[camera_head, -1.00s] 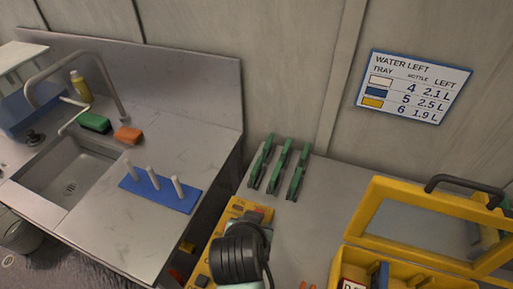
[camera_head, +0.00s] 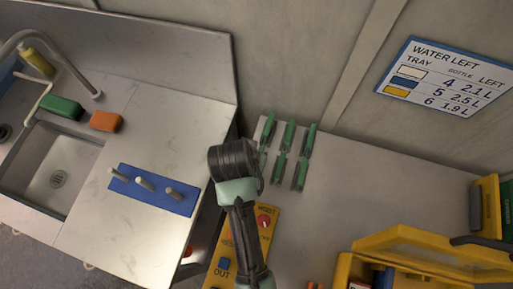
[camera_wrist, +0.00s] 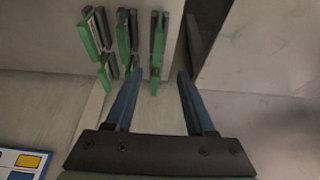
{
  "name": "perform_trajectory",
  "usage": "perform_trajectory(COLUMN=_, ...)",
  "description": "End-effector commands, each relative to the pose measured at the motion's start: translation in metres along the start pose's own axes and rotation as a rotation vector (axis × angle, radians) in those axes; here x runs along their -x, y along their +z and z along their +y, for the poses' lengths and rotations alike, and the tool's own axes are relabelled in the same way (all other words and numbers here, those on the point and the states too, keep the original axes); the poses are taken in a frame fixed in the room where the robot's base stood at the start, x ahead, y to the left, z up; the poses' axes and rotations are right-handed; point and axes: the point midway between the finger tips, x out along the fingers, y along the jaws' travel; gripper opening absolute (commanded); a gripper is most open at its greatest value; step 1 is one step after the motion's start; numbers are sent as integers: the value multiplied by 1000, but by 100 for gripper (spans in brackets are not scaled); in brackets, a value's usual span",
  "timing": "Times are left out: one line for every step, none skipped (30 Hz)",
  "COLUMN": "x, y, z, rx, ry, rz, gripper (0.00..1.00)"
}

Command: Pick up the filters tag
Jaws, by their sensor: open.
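Several green clip-like pieces (camera_head: 283,165) stand in two rows on the grey counter near the wall. They also show in the wrist view (camera_wrist: 90,37). No lettering can be read on them, so I cannot tell whether one is the filters tag. My gripper (camera_wrist: 159,74) is open in the wrist view, with its two blue fingers apart. The right-hand green piece (camera_wrist: 157,45) shows ahead, in line with the gap between the fingertips, and nothing is visibly held. In the head view my arm hides the gripper.
A yellow panel (camera_head: 262,243) with buttons lies under my arm. An open yellow case (camera_head: 408,240) is at lower right. At left are a sink (camera_head: 60,165) and a blue rack (camera_head: 150,190) with pegs. A water sign (camera_head: 445,75) hangs on the wall. Counter right of the green pieces is clear.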

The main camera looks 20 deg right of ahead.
Motion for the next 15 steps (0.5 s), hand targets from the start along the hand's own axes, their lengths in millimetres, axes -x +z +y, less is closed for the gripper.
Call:
perform_trajectory(x=-8, y=0, z=1, rx=-1, ry=2, rz=-4, gripper=55)
perform_trajectory(x=-13, y=0, z=1, rx=-1, ry=2, rz=-3, gripper=55)
perform_trajectory(x=-20, y=0, z=1, rx=-2, ry=2, rz=-3, gripper=55)
perform_trajectory(x=-26, y=0, z=1, rx=-2, ry=2, rz=-4, gripper=55)
perform_trajectory(x=-31, y=0, z=1, rx=-1, ry=2, rz=-4, gripper=55)
perform_trajectory(x=-38, y=0, z=1, rx=-1, ry=2, rz=-4, gripper=55)
perform_trajectory(x=-42, y=0, z=1, rx=-1, ry=1, rz=-3, gripper=55)
perform_trajectory(x=-46, y=0, z=1, rx=-1, ry=1, rz=-2, gripper=55)
perform_trajectory(x=-51, y=0, z=1, rx=-1, ry=1, rz=-2, gripper=55)
perform_trajectory(x=-55, y=0, z=1, rx=-1, ry=1, rz=-1, gripper=55)
perform_trajectory(x=-58, y=0, z=1, rx=-1, ry=1, rz=-1, gripper=55)
perform_trajectory(x=-61, y=0, z=1, rx=-1, ry=1, rz=-1, gripper=55)
perform_trajectory(x=-62, y=0, z=1, rx=0, ry=0, rz=-1, gripper=55)
perform_trajectory(x=-64, y=0, z=1, rx=0, ry=0, rz=0, gripper=55)
perform_trajectory(x=-65, y=0, z=1, rx=0, ry=0, rz=0, gripper=55)
